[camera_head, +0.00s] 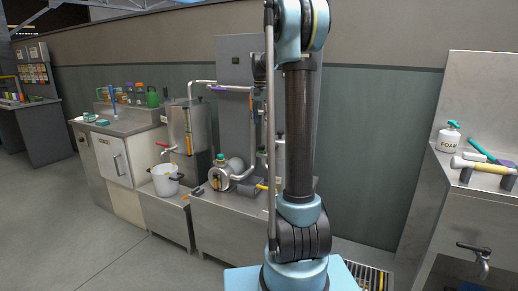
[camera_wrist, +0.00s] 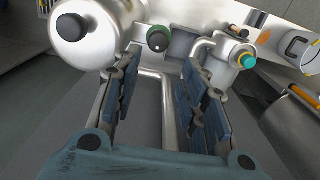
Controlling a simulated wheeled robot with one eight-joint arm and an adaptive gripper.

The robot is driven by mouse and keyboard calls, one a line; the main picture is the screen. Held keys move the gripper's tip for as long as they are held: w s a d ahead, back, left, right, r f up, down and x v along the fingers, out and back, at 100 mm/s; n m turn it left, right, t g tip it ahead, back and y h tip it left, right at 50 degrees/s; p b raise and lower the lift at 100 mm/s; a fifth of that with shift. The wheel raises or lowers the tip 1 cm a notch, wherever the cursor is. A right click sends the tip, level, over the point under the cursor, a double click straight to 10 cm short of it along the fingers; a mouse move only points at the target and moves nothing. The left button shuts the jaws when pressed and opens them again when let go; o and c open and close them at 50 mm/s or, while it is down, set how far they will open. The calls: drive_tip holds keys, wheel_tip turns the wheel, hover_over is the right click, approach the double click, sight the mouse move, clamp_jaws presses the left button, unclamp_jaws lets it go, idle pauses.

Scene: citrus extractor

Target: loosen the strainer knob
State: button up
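A dark round knob with a green rim (camera_wrist: 158,39) shows at the top middle of the wrist view, beyond the fingertips. A round steel vessel with a black knob (camera_wrist: 72,27) is at the upper left. No label shows which is the strainer knob. In the head view the capped steel unit (camera_head: 219,178) stands on the bench; my gripper is not clearly visible there.
A bent steel pipe (camera_wrist: 155,78) runs below the green-rimmed knob. In the head view, a tall steel tank (camera_head: 190,125) and a white bucket (camera_head: 165,180) stand left of the capped unit. A sink counter (camera_head: 485,178) is at right. Floor at left is clear.

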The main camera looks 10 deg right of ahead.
sight(261, 146)
wheel_tip(261, 146, down, 14)
drive_tip(key=shift+d+r, duration=0.1)
drive_tip(key=shift+r, duration=0.05)
idle(0.3)
drive_tip(key=shift+c, duration=0.3)
